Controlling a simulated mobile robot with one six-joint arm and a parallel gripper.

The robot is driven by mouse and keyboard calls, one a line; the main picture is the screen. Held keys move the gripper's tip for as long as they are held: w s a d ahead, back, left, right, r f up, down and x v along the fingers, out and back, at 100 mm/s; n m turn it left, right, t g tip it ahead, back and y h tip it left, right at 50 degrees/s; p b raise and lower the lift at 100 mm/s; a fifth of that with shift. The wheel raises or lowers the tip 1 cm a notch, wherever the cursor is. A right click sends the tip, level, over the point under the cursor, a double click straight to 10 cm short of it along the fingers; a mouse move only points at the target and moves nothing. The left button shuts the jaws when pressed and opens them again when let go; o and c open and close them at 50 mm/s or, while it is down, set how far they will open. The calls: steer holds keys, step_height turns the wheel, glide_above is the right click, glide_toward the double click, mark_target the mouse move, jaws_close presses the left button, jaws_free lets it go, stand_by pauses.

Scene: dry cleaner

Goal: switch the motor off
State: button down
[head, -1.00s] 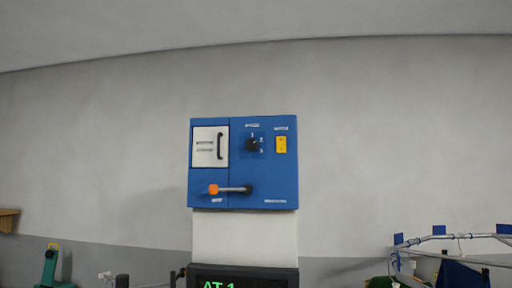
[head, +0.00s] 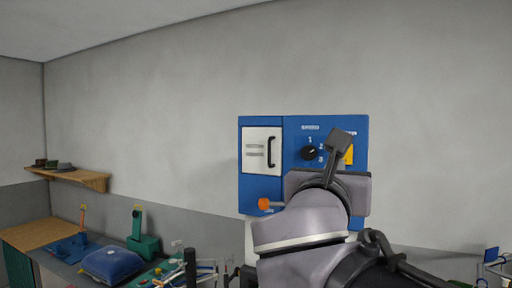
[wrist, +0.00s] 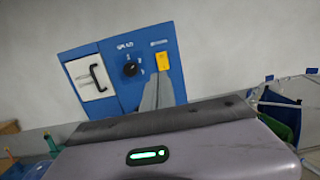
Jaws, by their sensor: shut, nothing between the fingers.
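A blue control panel (head: 260,190) stands in front of the grey wall. The yellow switch (head: 349,154) is at its upper right, partly hidden behind my gripper (head: 342,139). My gripper is shut and empty, in front of the panel. In the wrist view a grey finger shape (wrist: 151,92) stands just below the switch; I cannot tell whether it touches the panel.
Left of the switch is a black knob (head: 309,153) marked with numbers. A white door (head: 261,151) with a black handle is further left. A lever with an orange ball (head: 264,204) sits below it, partly hidden. A cluttered bench with a blue cushion (head: 112,264) is at lower left.

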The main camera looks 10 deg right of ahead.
steer(key=p+x, duration=0.4)
steer(key=x, duration=1)
steer(key=shift+w+p, duration=0.2)
steer(key=shift+p, duration=0.15)
steer(key=shift+d, duration=0.1)
